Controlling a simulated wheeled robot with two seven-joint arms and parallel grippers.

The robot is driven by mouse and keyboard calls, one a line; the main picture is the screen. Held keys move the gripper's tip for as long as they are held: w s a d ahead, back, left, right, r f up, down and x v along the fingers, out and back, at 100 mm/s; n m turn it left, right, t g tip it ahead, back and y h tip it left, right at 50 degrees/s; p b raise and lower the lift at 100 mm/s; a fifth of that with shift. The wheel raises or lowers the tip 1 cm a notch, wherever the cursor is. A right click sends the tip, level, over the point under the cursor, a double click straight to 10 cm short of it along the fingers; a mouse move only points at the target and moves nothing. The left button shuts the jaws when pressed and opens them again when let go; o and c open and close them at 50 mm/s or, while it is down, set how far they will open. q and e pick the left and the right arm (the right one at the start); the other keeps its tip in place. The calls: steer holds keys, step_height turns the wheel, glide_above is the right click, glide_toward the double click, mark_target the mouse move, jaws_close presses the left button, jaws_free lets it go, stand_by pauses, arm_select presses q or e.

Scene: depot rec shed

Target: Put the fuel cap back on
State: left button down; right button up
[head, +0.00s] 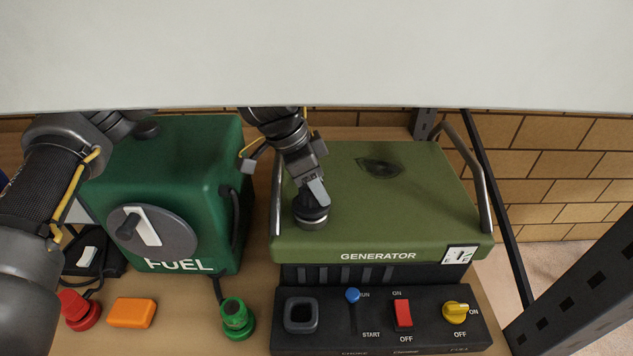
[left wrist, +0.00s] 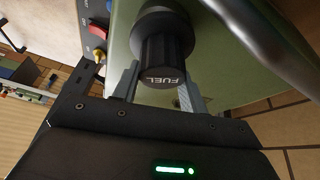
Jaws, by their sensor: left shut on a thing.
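The green generator (head: 425,215) stands on the bench at centre right. A black, ribbed fuel cap (head: 308,203) is at the left of its top, above a dark round base (head: 311,222). My left gripper (head: 316,192) comes down from above and is shut on the cap. In the left wrist view, the cap (left wrist: 161,62), lettered FUEL, sits between the two grey fingers and lines up with a wider dark ring behind it. I cannot tell whether the cap is fully seated. My right gripper is not in view.
A green FUEL box (head: 215,180) with a grey dial stands left. The control panel (head: 375,340) has switches in front. Red (head: 78,310), orange (head: 132,312) and green (head: 237,318) items lie on the bench. Metal handles flank the generator; a pale panel (head: 320,50) hangs overhead.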

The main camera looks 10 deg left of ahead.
arm_select(q)
steer(key=shift+s+a+f, duration=0.1)
steer(key=shift+a+f, duration=0.1)
steer(key=shift+f, duration=0.4)
steer(key=c, duration=1.1)
jaws_free()
steer(key=shift+c, duration=0.2)
steer(key=o, duration=0.4)
steer(key=shift+w+a+f, duration=0.15)
steer(key=shift+w+a, duration=0.05)
steer(key=shift+w, duration=0.25)
steer(key=shift+s+d, duration=0.1)
steer(key=shift+d, duration=0.05)
steer(key=shift+r, duration=0.25)
